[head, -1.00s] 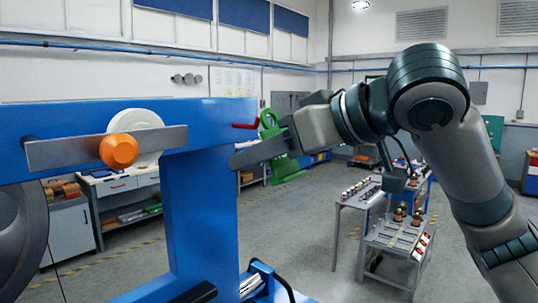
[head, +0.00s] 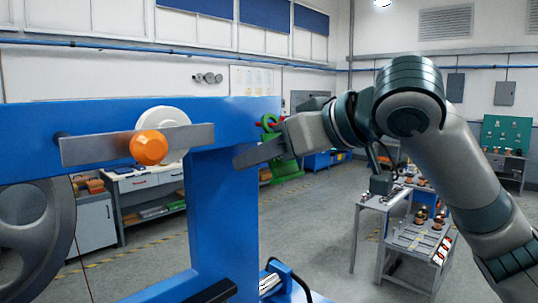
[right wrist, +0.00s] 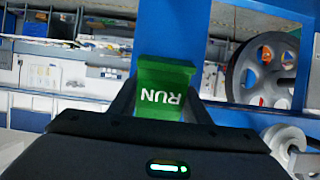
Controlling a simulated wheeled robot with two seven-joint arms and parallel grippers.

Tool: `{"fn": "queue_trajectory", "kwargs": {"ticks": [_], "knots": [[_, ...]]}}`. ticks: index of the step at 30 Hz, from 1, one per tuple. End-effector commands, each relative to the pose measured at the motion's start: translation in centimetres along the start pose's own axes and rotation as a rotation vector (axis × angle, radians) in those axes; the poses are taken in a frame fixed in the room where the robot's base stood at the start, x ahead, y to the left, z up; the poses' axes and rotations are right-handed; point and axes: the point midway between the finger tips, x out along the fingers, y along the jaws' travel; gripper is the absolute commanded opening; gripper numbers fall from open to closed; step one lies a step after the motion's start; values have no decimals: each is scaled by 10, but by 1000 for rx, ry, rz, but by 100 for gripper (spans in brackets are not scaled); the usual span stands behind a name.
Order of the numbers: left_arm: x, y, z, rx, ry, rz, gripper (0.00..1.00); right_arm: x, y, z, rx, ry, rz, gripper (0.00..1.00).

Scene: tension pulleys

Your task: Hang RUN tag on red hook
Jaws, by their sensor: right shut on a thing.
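The green RUN tag (right wrist: 163,90) is between the two fingers of my right gripper (right wrist: 163,100) in the right wrist view, its white lettering upside down. I cannot tell whether tag and hook touch. My left gripper is not in view.
The blue frame (head: 222,225) carries a grey bar (head: 95,149) with an orange knob (head: 149,148) and a white disc (head: 176,121). A dark pulley wheel (head: 32,225) is at the lower left. Carts with parts (head: 412,238) stand behind on the right.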

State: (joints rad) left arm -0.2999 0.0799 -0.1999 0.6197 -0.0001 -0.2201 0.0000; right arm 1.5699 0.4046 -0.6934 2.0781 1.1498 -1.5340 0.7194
Motion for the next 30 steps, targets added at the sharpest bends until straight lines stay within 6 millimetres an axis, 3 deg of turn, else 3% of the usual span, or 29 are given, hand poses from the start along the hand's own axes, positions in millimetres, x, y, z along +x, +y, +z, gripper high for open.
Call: {"fn": "queue_trajectory", "kwargs": {"ticks": [25, 26, 27, 28, 30], "knots": [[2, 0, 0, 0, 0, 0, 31, 4, 0, 4, 0, -1, 0, 21], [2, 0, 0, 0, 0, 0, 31, 4, 0, 4, 0, -1, 0, 45], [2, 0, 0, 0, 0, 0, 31, 4, 0, 4, 0, -1, 0, 55], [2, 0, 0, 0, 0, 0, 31, 4, 0, 4, 0, -1, 0, 62], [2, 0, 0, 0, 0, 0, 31, 4, 0, 4, 0, -1, 0, 65]]}}
